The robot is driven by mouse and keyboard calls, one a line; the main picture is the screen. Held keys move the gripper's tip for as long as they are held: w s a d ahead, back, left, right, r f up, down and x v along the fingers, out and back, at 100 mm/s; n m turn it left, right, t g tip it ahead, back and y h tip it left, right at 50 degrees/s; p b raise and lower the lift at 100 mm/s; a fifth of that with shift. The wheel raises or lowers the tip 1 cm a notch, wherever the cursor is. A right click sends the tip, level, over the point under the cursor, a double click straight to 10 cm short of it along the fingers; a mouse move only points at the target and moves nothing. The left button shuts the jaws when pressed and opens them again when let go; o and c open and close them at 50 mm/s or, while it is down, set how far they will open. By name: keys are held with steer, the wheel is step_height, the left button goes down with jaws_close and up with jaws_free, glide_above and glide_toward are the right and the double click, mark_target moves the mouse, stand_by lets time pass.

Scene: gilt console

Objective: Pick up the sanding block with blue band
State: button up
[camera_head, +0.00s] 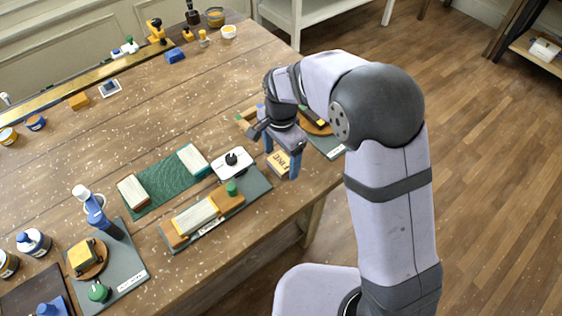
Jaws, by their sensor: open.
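A tan block or packet marked "FINE" (279,164) lies just below and partly behind the fingers. On the green mat (160,183), left of the gripper, lie two pale-topped blocks: a left one (132,190) with a brown side and a right one (194,160) with a bluish-green edge. This edge may be the blue band, but it is too small to be sure. My arm and gripper hide part of the table behind them.
A grey tray (262,186) with a long pale block and a green knob lies in front of the mat. A white plate with a black knob (232,161) stands beside it. A blue upright tool (97,214) stands at left. The table's middle is largely clear.

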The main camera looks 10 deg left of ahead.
mark_target(281, 162)
steer(key=c, duration=1.2)
steer(key=shift+o, duration=0.2)
step_height(281, 162, up, 10)
steer(key=b, duration=0.2)
steer(key=shift+b, duration=0.4)
steer(key=shift+o, duration=1.3)
steer(key=shift+c, duration=0.6)
